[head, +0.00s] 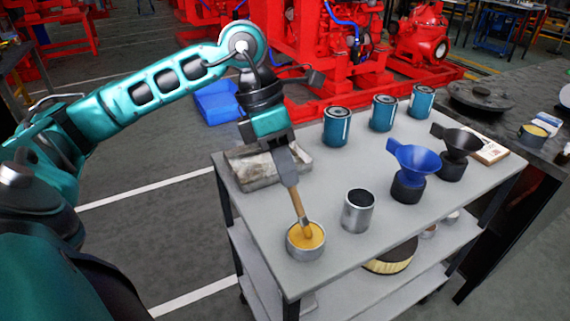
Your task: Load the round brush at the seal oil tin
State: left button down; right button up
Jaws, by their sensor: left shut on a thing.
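The seal oil tin (292,252) is a small round metal tin with yellow oil in it, near the front left edge of the grey cart top. The round brush (297,203) has a wooden handle and points down, slightly tilted, with its tip in the yellow oil. My left gripper (290,178) is shut on the upper end of the brush handle, above the tin. The bristles are mostly hidden in the oil. My right gripper is not in view.
An empty metal cup (358,211) stands right of the tin. A blue funnel (415,160) and a black funnel (457,143) stand further right. Several teal filter cans (336,128) line the back. A grey tray (255,172) lies behind the brush. The cart's front middle is clear.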

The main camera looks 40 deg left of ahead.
pick_arm(q)
notch_tip(320, 180, up, 5)
jog(key=p, duration=0.4)
jog(key=shift+r+p, duration=0.6)
jog(key=shift+r, duration=0.4)
